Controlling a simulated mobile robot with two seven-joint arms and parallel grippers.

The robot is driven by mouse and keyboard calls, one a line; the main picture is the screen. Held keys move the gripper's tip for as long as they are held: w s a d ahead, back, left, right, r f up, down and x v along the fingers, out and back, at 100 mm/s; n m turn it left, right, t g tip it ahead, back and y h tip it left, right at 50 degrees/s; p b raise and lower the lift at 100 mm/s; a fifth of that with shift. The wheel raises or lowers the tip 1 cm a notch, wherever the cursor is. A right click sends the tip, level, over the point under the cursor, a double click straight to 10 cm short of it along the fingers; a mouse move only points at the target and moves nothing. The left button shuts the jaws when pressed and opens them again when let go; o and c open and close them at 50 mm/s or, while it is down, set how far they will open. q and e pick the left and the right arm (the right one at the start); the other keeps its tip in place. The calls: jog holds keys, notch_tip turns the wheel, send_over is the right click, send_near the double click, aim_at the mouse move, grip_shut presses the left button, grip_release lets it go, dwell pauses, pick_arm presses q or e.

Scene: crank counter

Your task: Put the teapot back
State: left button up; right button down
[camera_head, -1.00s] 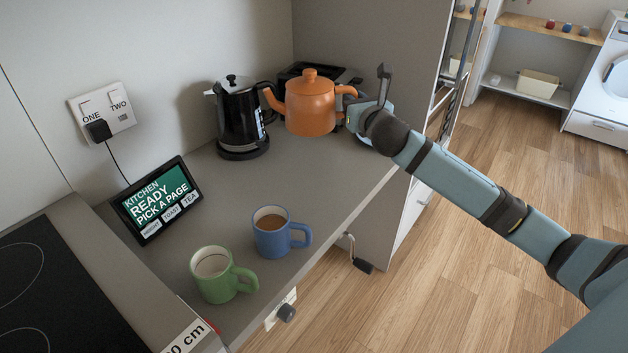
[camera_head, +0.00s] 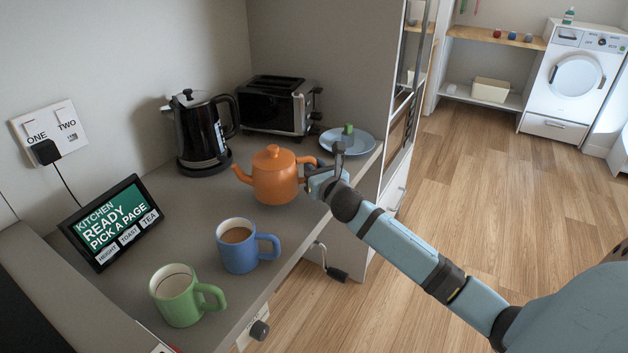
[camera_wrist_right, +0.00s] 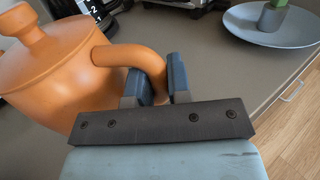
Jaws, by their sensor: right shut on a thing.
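The orange teapot (camera_head: 274,177) is upright over the counter (camera_head: 190,232), near its front edge, with its spout to the left and its handle to the right. I cannot tell for sure whether its base touches the counter. My right gripper (camera_head: 316,176) is shut on the teapot's handle. In the right wrist view the two fingers (camera_wrist_right: 158,82) close around the handle of the teapot (camera_wrist_right: 60,65). My left gripper is not in view.
A black kettle (camera_head: 201,135) and a toaster (camera_head: 278,106) stand behind. A blue plate (camera_head: 358,144) with a small green-topped thing is to the right. A blue mug (camera_head: 238,247) and green mug (camera_head: 177,296) stand nearer. A tablet (camera_head: 112,221) leans left. A crank (camera_head: 335,272) sticks out below the edge.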

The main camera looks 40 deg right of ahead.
notch_tip(320, 180, down, 3)
jog(key=shift+r+b, duration=0.1)
jog(key=shift+b, duration=0.25)
jog(key=c, duration=1.5)
grip_release()
jog(key=shift+f, duration=0.2)
jog(key=o, duration=0.4)
jog(key=shift+o, duration=0.2)
